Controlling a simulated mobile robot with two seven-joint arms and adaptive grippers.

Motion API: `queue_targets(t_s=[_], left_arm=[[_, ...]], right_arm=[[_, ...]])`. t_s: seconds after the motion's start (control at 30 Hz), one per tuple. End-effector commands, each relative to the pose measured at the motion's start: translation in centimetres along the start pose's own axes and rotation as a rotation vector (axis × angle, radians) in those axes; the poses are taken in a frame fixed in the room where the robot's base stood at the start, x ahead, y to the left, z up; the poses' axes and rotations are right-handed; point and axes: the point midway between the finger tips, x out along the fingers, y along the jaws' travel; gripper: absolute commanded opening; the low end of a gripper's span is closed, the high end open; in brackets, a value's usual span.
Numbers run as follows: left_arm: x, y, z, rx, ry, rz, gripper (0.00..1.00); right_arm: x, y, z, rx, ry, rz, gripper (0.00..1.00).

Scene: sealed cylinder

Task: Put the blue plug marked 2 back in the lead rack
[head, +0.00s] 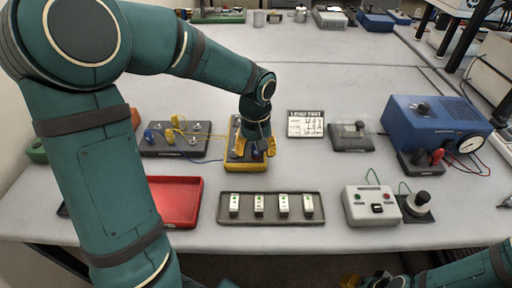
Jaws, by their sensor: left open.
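The dark lead rack (204,151) lies left of centre, with a blue plug (149,135) at its left end and yellow plugs and leads on it. A blue lead (205,160) runs from the rack to a yellow-edged unit with a dark top (246,167). My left gripper (256,152) is open, pointing down over this unit, with its yellow fingers apart. A small dark blue piece (257,155) shows between the fingers; I cannot read a mark on it. My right gripper (352,281) is partly cut off at the bottom edge.
A red tray (179,200) and a grey tray (268,218) with several white blocks lie in front. A load test card (306,123), a grey switch box (371,206) and a blue meter unit (432,119) stand to the right.

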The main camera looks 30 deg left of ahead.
Motion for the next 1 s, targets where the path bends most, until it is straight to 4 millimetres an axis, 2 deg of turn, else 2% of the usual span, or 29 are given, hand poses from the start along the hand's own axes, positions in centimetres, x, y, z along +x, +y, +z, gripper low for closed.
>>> queue_targets(t_s=[0.13, 0.3, 0.67, 1.0], left_arm=[[0.0, 0.0, 0.0, 0.000, 0.000, 0.000, 0.57], [0.0, 0.0, 0.0, 0.000, 0.000, 0.000, 0.00], [-0.1, 0.0, 0.0, 0.000, 0.000, 0.000, 0.00], [-1.3, 0.0, 0.0, 0.000, 0.001, 0.001, 0.00]], right_arm=[[0.0, 0.0, 0.0, 0.000, 0.000, 0.000, 0.44], [0.0, 0.0, 0.0, 0.000, 0.000, 0.000, 0.44], [-0.1, 0.0, 0.0, 0.000, 0.000, 0.000, 0.44], [-1.0, -0.4, -0.1, 0.000, 0.000, 0.000, 0.44]])
